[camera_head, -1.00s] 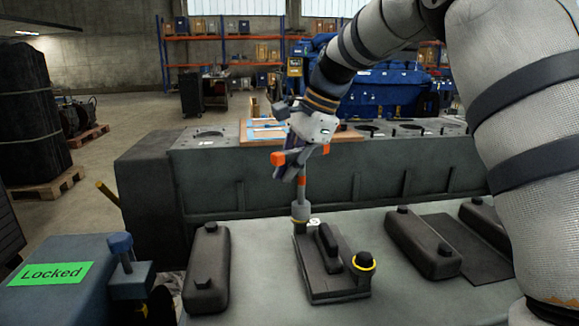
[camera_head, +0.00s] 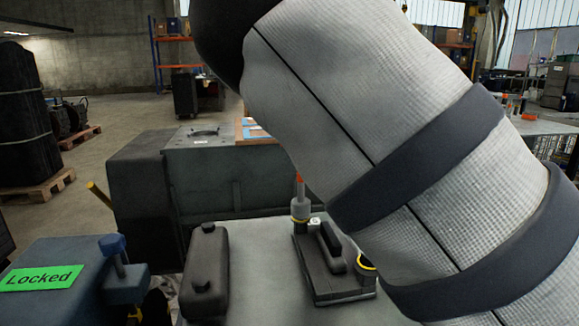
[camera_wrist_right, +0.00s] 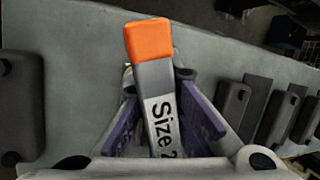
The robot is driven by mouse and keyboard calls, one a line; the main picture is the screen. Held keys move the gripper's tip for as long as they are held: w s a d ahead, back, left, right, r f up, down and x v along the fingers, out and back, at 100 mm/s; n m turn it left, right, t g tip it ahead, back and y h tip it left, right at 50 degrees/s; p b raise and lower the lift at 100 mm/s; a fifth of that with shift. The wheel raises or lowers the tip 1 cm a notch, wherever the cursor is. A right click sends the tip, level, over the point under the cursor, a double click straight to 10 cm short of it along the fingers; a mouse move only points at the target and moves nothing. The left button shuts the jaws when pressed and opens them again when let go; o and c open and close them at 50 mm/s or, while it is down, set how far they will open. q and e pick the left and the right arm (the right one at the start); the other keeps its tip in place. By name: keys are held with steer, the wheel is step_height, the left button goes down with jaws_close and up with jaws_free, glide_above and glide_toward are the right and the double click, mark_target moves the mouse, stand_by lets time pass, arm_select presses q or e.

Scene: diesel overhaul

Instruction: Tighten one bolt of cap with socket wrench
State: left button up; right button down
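The cap (camera_head: 312,268) is a dark block with a raised bar, on the light bench top in the head view. A grey socket (camera_head: 300,208) with an orange piece above it stands upright at the cap's far-left end. In the right wrist view, the purple fingers of my right gripper (camera_wrist_right: 165,130) are shut on the socket wrench's grey handle (camera_wrist_right: 155,80), which has an orange end and "Size 2" lettering. My arm hides this grip in the head view. My left gripper is out of view.
A black canister-like part (camera_head: 206,270) lies left of the cap. A blue fixture with a green "Locked" label (camera_head: 42,278) is at the lower left. A dark engine block (camera_head: 235,185) stands behind the bench. My right arm covers the head view's right side.

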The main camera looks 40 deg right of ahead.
steer(key=r+n+p, duration=0.1)
steer(key=n+t+p, duration=0.1)
steer(key=n, duration=0.1)
steer(key=shift+w+a+r+y, duration=0.1)
steer(key=shift+a+r+y, duration=0.05)
steer(key=shift+r+y, duration=0.2)
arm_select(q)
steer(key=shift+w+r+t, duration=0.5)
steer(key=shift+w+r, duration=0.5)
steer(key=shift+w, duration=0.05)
arm_select(e)
steer(key=shift+w+a+f+n+t+y, duration=0.1)
steer(key=shift+a+n+t+y, duration=0.15)
steer(key=shift+n, duration=0.7)
steer(key=shift+w+a+f+n+t+y, duration=0.15)
steer(key=shift+n+y, duration=0.15)
steer(key=shift+n, duration=0.6)
steer(key=shift+a+f+n+t+y, duration=0.1)
steer(key=shift+a+n+t+y, duration=0.15)
steer(key=shift+n, duration=0.7)
